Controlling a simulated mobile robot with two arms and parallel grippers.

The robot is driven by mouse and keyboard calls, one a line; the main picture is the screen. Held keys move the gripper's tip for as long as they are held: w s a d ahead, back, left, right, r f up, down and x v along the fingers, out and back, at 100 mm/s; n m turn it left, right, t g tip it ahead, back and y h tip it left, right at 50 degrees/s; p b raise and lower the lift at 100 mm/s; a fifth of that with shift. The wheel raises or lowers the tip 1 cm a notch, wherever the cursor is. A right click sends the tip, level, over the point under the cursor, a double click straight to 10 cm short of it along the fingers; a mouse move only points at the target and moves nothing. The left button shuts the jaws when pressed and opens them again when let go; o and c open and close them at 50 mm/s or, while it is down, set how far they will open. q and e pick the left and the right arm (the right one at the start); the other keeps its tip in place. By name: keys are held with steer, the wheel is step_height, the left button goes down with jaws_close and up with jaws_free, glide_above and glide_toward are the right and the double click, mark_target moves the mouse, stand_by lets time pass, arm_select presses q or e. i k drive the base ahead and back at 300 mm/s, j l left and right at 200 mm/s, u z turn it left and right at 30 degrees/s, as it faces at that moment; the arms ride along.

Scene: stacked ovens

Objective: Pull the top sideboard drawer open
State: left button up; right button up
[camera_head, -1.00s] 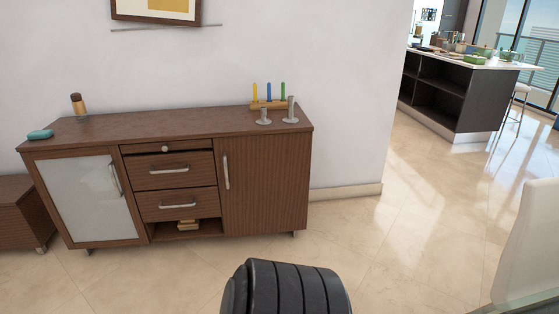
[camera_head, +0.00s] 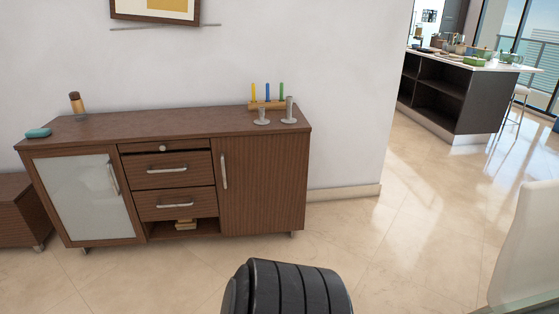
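The brown wooden sideboard (camera_head: 262,190) stands against the white wall at left centre. Its top drawer (camera_head: 165,147) is a thin one with a small round knob, just under the sideboard top. Below it are two larger drawers, the upper one (camera_head: 150,162) and the lower one (camera_head: 160,214), each with a bar handle. A dark gap shows above the upper large drawer; I cannot tell whether that drawer stands slightly out. The thin top drawer looks shut. Neither of my grippers is in view.
On the sideboard top are a teal object (camera_head: 38,133), a brown-capped bottle (camera_head: 77,104) and a wooden holder (camera_head: 268,105) with coloured candles. A white chair (camera_head: 525,245) stands at right. The tiled floor (camera_head: 400,240) before the sideboard is clear.

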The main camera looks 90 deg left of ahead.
mark_target(191, 167)
steer(key=i+u, duration=0.2)
steer(key=u, duration=0.2)
steer(key=i+l+u, duration=0.1)
steer(key=u, duration=0.3)
steer(key=i+u, duration=0.1)
steer(key=u, duration=2.25)
